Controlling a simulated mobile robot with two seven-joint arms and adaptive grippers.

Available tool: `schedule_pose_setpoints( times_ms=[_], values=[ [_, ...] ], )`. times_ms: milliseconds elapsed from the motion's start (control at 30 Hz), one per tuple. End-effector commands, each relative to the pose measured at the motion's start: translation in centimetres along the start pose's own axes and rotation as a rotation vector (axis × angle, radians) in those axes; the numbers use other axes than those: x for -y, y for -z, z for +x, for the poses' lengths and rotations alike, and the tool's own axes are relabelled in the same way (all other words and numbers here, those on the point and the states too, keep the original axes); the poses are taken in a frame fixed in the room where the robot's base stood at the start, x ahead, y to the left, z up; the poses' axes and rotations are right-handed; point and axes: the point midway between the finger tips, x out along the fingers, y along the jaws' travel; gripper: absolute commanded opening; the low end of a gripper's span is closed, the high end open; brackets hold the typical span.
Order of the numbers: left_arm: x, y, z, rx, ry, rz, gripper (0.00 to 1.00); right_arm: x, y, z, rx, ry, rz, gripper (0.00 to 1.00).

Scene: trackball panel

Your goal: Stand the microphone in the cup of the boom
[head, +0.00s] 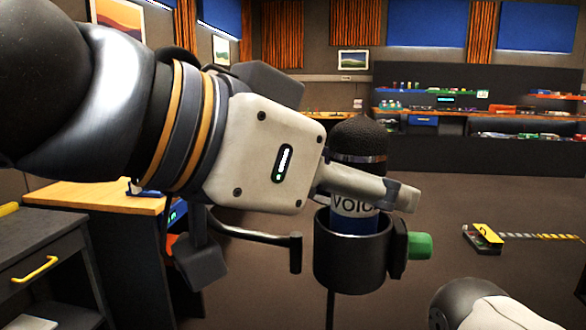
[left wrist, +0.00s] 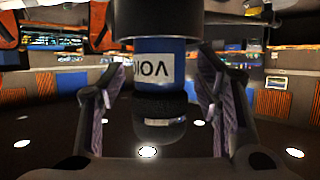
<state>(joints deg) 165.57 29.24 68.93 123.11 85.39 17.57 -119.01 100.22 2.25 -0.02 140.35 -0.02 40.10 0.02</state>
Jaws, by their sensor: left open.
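The microphone (head: 358,140) has a dark foam head, a metal band and a blue body with a white "VOIC…" label. It stands upright with its lower body inside the black cup (head: 350,268) of the boom; its bottom end is hidden. My left gripper (head: 375,186) is open, with one finger passing in front of the microphone. The left wrist view is upside down: the microphone (left wrist: 153,72) stands between the two spread fingers with gaps on both sides, and the cup (left wrist: 152,24) is above it. My right gripper is out of view.
A green knob (head: 419,246) sticks out at the cup's right side. A dark rod (head: 258,237) with a bent end is left of the cup. A wooden desk (head: 95,197) and a grey drawer cabinet (head: 35,262) stand at left.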

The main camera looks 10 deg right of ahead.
Motion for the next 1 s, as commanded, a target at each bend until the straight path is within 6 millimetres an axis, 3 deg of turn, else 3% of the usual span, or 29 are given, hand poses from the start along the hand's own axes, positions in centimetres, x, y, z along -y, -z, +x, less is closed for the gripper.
schedule_pose_setpoints(
  times_ms=[167, 267, 500, 700, 1000],
  values=[
    [-0.8, 1.3, -4.0, -0.017, 0.012, 0.024, 0.58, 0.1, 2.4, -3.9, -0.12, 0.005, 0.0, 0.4],
    [-0.6, 1.1, -6.5, -0.019, 0.01, 0.016, 0.58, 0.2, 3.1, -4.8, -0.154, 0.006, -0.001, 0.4],
    [0.0, 0.1, -10.7, -0.005, 0.0, -0.003, 0.58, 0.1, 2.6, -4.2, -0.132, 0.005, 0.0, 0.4],
    [-0.1, 0.1, -12.0, -0.002, 0.0, 0.001, 0.58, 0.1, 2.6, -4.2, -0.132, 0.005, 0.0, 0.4],
    [-0.1, 0.1, -12.1, -0.002, 0.0, 0.002, 0.58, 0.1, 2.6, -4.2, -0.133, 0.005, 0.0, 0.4]
  ],
)
